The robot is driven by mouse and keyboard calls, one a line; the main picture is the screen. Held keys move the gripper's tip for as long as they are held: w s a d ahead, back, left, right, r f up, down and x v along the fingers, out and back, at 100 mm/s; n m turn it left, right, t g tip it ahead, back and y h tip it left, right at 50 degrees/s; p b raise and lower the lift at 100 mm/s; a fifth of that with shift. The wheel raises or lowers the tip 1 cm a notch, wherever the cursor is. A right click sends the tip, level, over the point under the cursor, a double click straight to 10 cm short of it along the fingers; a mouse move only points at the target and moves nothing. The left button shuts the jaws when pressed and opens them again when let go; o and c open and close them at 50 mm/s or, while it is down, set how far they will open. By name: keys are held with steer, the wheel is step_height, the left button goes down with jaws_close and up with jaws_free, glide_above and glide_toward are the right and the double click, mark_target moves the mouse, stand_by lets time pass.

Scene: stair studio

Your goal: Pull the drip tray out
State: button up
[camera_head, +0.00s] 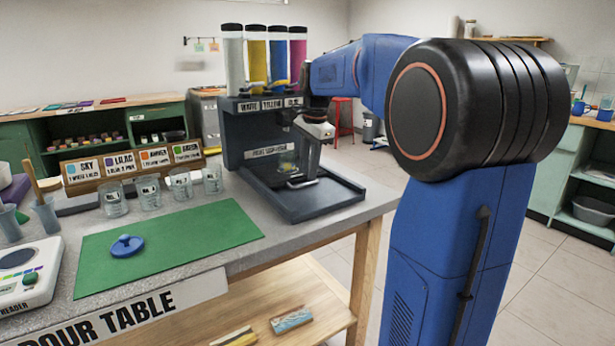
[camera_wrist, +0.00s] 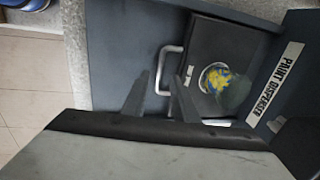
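The paint dispenser (camera_head: 240,135) is a dark grey unit with upright paint tubes on top. Its drip tray (camera_wrist: 205,40) is a dark plate lying in the dispenser's base, with a light metal U-shaped handle (camera_wrist: 160,75) on its front side. The handle also shows in the head view (camera_head: 302,184). A clear cup (camera_wrist: 218,82) with yellow and blue in it stands on the tray. My gripper (camera_wrist: 162,72) is open, pointing down at the handle. Its fingers appear on either side of the handle bar in the wrist view; whether they touch it cannot be told.
The dispenser stands at the table's right end. Several glass cups (camera_head: 148,192) and a colour card rack (camera_head: 130,162) are left of it. A green mat (camera_head: 190,235) with a blue lid (camera_head: 127,246) lies in front. The dispenser's base (camera_head: 320,203) is bare before the tray.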

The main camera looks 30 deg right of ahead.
steer(key=shift+w+f, duration=0.15)
steer(key=shift+f, duration=0.6)
steer(key=shift+w+f, duration=0.15)
steer(key=shift+f, duration=0.6)
jaws_close()
stand_by(0.4)
